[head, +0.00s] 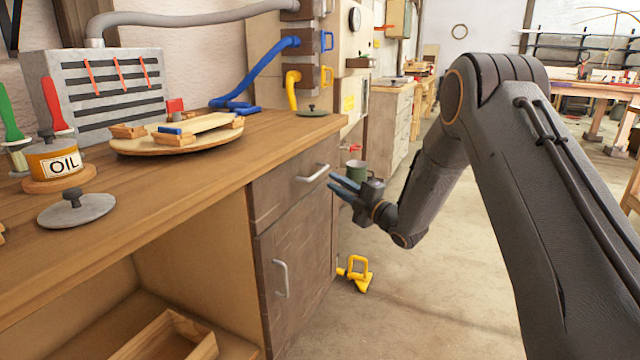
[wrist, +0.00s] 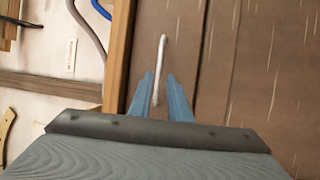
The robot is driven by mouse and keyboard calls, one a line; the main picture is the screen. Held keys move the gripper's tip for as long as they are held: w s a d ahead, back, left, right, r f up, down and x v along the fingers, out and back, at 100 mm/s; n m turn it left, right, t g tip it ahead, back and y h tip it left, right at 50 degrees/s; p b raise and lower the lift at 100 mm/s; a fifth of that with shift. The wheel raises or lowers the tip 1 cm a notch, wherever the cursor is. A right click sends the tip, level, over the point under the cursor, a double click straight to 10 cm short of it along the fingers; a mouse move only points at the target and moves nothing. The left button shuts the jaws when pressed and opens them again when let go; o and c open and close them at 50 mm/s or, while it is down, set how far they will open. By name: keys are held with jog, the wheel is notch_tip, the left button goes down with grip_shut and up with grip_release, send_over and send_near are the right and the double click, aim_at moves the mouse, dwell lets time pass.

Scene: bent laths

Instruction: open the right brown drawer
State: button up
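The brown drawer (head: 290,193) is shut, under the right end of the wooden worktop. Its pale bar handle (head: 313,173) runs across the front. In the wrist view the handle (wrist: 159,72) stands nearly upright, with its lower end seen between my two fingers. My gripper (head: 336,182) has blue fingers and is just right of the handle in the head view. In the wrist view my gripper (wrist: 160,76) is open, with a gap on each side of the handle. I cannot tell whether the fingertips reach around the bar.
A brown cabinet door (head: 305,265) with an upright handle (head: 280,279) is below the drawer. A yellow object (head: 356,273) lies on the floor beside the cabinet. The floor to the right is mostly clear.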

aim_at(319, 172)
jog(key=shift+b+x, duration=0.6)
jog(key=shift+x, duration=3.3)
jog(key=shift+s+r, duration=0.1)
grip_shut()
